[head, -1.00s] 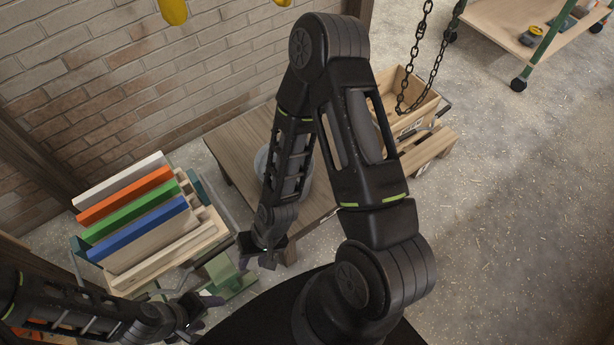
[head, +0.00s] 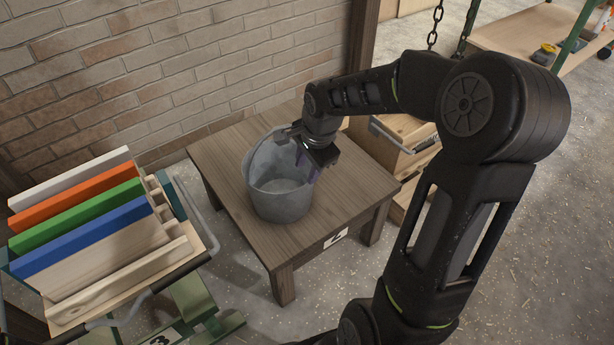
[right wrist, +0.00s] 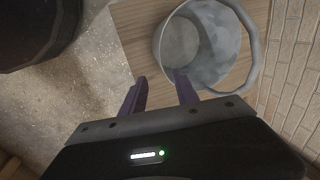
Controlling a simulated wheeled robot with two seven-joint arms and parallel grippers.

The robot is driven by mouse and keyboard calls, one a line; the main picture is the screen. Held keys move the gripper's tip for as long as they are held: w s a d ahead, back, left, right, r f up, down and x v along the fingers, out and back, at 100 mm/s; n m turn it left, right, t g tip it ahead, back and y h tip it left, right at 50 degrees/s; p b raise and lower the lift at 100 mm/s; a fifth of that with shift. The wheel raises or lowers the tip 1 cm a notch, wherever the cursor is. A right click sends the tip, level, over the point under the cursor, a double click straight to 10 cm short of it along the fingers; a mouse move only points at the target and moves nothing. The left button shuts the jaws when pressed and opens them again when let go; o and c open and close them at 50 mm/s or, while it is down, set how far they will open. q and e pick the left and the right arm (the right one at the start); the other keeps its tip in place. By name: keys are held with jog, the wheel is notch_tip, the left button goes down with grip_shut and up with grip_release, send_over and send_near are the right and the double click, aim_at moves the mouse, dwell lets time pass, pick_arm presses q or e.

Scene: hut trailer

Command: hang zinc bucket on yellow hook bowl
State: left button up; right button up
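The grey zinc bucket (head: 280,200) stands upright and looks empty on a small brown wooden table. In the right wrist view the bucket (right wrist: 205,50) shows its open mouth, with a grey curved band along its right side. My right gripper (head: 308,168) is at the bucket's right rim. In the right wrist view its purple fingers (right wrist: 160,84) are apart with nothing clamped between them. One fingertip overlaps the rim and the other is outside; contact cannot be told. My left gripper is out of view. No yellow hook shows now.
The wooden table (head: 222,163) stands by a brick wall (head: 110,70). A rack of coloured boards (head: 95,225) is at the left. A wooden crate (head: 405,140) and a hanging chain (head: 435,25) are behind my right arm. Open floor lies in front of the table.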

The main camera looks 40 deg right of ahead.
aim_at(301, 192)
jog(key=b+x, duration=0.9)
jog(key=x, duration=0.3)
jog(key=shift+f+b, duration=0.35)
jog(key=shift+f, duration=0.05)
jog(key=shift+w+f, duration=0.2)
jog(key=shift+f, duration=0.05)
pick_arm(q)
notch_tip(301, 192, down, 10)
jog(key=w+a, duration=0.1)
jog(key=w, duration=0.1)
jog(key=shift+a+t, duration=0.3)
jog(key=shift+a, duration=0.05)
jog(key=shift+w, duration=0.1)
pick_arm(e)
grip_shut()
jog(key=shift+r, duration=0.15)
